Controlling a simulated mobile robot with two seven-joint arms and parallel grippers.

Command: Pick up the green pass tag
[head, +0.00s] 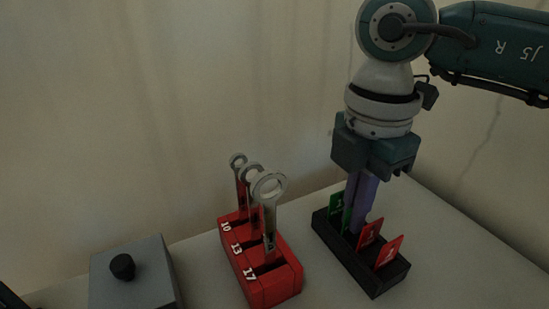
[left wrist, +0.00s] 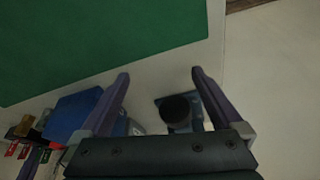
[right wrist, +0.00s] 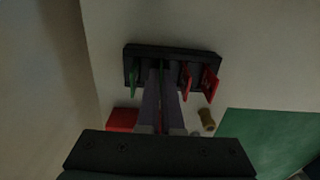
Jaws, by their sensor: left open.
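A black rack (head: 378,287) holds upright tags in a row: a green tag (head: 336,203) at the far left end, a second green tag (head: 347,217) beside it, and two red tags (head: 370,234) (head: 390,250). My right gripper (head: 358,222) points down into the rack. In the right wrist view its fingertips (right wrist: 162,74) stand close together on either side of the second green tag (right wrist: 162,65), seen edge-on; whether they grip it is unclear. The outer green tag (right wrist: 133,78) is left of them. My left gripper (left wrist: 158,76) is open and empty, above the table.
A red block (head: 262,285) with several ringed, numbered pins stands left of the rack. A grey box (head: 140,280) with a black knob (head: 122,266) is farther left. A green mat (left wrist: 100,40) shows in the left wrist view.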

